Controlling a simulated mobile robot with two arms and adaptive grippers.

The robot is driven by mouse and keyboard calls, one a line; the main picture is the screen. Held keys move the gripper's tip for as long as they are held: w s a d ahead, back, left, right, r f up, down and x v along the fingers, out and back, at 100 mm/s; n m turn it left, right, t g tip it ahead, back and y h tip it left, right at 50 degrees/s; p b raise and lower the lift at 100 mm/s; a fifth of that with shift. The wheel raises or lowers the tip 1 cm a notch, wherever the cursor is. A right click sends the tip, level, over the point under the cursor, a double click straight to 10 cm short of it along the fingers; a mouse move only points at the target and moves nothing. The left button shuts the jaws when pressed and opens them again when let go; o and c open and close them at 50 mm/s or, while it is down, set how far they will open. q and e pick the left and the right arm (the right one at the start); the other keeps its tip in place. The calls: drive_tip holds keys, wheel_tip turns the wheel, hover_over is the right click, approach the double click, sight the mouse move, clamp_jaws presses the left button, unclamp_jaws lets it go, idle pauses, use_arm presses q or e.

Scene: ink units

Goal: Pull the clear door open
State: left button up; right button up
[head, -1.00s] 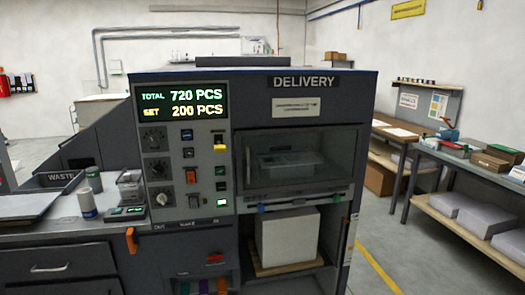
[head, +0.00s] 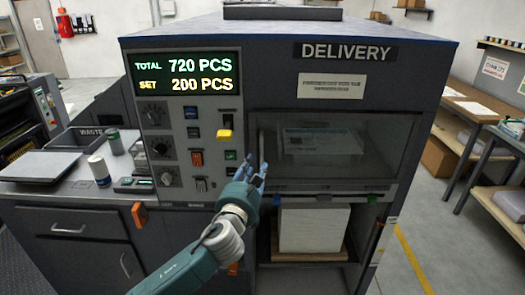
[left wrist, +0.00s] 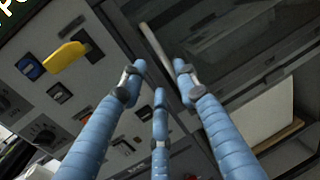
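The clear door (head: 390,155) is a dark see-through panel under the DELIVERY sign and looks closed. Its upright bar handle (head: 262,146) runs along the door's left edge, its lower part behind my fingers. In the left wrist view the handle (left wrist: 157,50) is a pale bar beside the clear panel (left wrist: 215,30). My left gripper (head: 254,170) is at the handle's lower end. Its blue fingers (left wrist: 160,82) are spread apart, with the bar running between them; I cannot tell whether they touch it. My right gripper is not in view.
The control panel with a yellow switch (head: 224,135) is just left of the door. Below the door, a white stack (head: 315,230) sits on a wooden board in an open bay. An orange handle (head: 139,215) juts out at left. Floor to the right is clear.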

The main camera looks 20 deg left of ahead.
sight(261, 155)
use_arm(q)
drive_tip(key=w, duration=0.4)
drive_tip(key=w+p, duration=0.1)
drive_tip(key=w, duration=0.3)
drive_tip(key=shift+w+a+f, duration=0.15)
drive_tip(key=shift+a, duration=0.05)
drive_tip(key=shift+c, duration=0.3)
clamp_jaws()
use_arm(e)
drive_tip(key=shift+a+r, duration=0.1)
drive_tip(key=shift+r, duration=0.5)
